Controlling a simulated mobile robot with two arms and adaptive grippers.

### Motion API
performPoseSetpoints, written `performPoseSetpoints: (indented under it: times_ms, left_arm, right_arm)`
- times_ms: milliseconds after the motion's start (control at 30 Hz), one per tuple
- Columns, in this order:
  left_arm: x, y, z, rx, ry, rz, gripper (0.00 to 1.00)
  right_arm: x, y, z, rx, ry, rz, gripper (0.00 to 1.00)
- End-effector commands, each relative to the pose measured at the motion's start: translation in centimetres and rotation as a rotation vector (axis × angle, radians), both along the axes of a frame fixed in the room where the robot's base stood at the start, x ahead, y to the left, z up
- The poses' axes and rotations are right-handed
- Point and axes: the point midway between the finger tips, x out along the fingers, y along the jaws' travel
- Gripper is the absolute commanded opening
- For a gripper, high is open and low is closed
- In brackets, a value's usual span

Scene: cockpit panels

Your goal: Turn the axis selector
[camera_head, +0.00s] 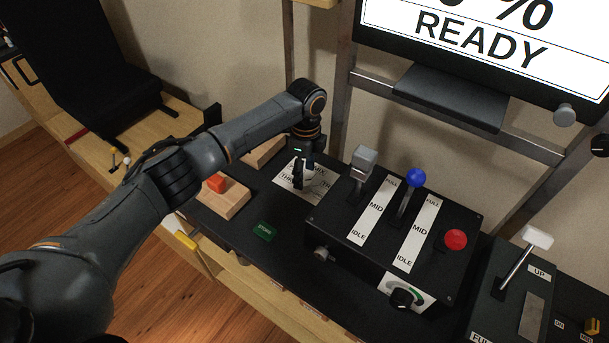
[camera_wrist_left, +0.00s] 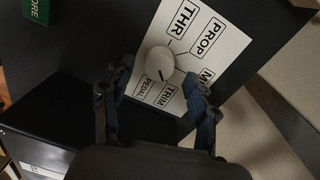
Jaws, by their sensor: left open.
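The axis selector is a round white knob (camera_wrist_left: 160,62) on a white label plate (camera_wrist_left: 216,40). The plate reads THR, PROP, TRIM, PEDAL and a partly covered MIX. A dark pointer mark shows on the knob's lower edge in the wrist view, towards the TRIM and PEDAL side. My left gripper (camera_wrist_left: 158,78) is open, with its fingers on either side of the knob; whether they touch it I cannot tell. In the head view my left gripper (camera_head: 302,178) points down over the label plate (camera_head: 286,186) and largely hides the knob. My right gripper is not in view.
A screen (camera_head: 480,35) reading READY hangs above.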

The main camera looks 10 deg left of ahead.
Motion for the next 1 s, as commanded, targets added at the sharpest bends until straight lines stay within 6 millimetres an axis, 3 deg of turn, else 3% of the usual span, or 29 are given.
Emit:
performPoseSetpoints:
  times_ms: [167, 533, 800, 1000]
  left_arm:
    - [-0.1, 0.0, -1.9, 0.000, 0.001, 0.000, 0.59]
    - [-0.1, 0.0, -2.4, 0.000, -0.001, 0.000, 0.59]
    - [-0.1, 0.0, -2.4, 0.000, -0.001, 0.000, 0.04]
    - [-0.1, 0.0, -2.3, 0.000, 0.000, 0.009, 0.04]
  right_arm:
    - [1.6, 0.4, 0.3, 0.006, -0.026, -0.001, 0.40]
    - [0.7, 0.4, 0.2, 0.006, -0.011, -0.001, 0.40]
    - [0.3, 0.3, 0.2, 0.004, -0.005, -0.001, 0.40]
    - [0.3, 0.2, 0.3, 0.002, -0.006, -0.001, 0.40]
